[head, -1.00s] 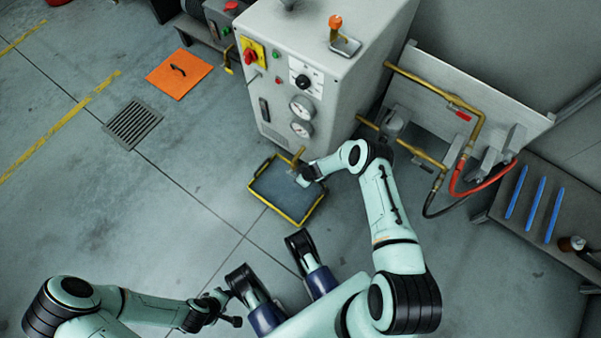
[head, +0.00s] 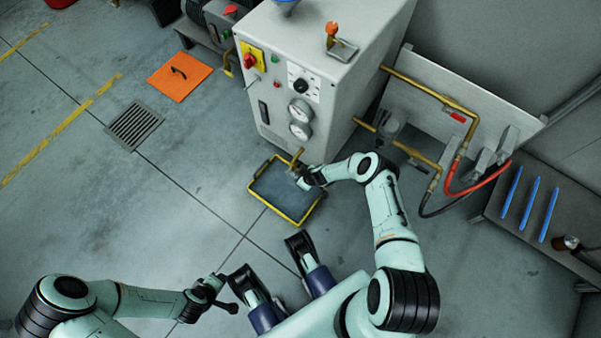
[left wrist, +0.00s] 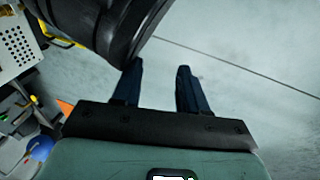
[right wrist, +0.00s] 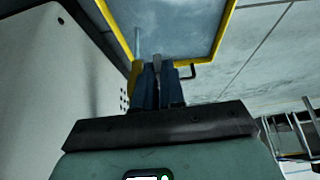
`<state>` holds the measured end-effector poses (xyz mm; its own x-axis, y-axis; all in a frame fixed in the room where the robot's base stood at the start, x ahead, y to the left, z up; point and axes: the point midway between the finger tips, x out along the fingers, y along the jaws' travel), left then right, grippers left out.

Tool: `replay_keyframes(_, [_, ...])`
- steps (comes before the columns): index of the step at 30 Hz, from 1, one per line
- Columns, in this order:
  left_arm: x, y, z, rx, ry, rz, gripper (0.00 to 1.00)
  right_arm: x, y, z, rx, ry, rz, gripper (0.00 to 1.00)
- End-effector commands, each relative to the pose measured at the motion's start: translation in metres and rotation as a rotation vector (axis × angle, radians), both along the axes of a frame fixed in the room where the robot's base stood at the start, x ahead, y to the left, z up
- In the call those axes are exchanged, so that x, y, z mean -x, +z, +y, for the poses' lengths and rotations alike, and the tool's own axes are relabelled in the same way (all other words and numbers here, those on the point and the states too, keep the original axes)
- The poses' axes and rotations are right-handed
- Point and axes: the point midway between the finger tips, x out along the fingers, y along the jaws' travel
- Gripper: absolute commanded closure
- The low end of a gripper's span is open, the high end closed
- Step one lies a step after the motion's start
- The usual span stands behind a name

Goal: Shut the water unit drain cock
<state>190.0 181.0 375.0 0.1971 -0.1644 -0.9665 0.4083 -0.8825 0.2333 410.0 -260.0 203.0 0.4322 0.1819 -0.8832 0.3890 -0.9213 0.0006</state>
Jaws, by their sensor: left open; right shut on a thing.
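The brass drain cock (head: 298,156) sticks out low on the front of the grey water unit (head: 290,60), above a yellow-rimmed drip tray (head: 310,214). My right gripper (head: 297,173) is at the cock. In the right wrist view, its blue fingers (right wrist: 158,88) are shut on a grey lever (right wrist: 157,64), beside a brass part (right wrist: 136,76). A thin pale vertical streak (right wrist: 138,40) shows over the tray; I cannot tell for sure whether it is water. My left gripper (left wrist: 157,78) is open and empty, away from the unit.
Brass pipes (head: 420,88) and red and black hoses (head: 480,180) are to the unit's right. A bench (head: 500,215) with blue strips stands further right. An orange plate (head: 180,75) and a floor grate (head: 134,125) lie left. The left floor is mostly clear.

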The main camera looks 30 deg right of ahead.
Motion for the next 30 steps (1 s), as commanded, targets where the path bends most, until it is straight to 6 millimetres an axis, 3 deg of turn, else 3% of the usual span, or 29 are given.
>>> replay_keyframes(1, [-0.008,0.009,0.000,-0.003,0.000,-0.026,0.57,-0.001,0.002,0.007,-0.022,0.002,-0.021,1.00])
replay_keyframes(5, [-0.016,0.016,-0.002,-0.003,-0.002,-0.056,0.57,0.002,-0.004,0.007,-0.044,0.000,-0.065,1.00])
replay_keyframes(24, [-0.014,0.012,-0.002,-0.003,-0.002,-0.047,0.57,0.001,-0.007,0.005,-0.073,0.000,-0.155,1.00])
replay_keyframes(27, [-0.014,0.012,-0.002,-0.003,-0.002,-0.047,0.57,0.001,-0.007,0.005,-0.072,-0.001,-0.155,0.65])
replay_keyframes(30, [-0.014,0.012,-0.002,-0.003,-0.002,-0.047,0.57,0.001,-0.008,0.003,-0.069,-0.002,-0.154,0.65])
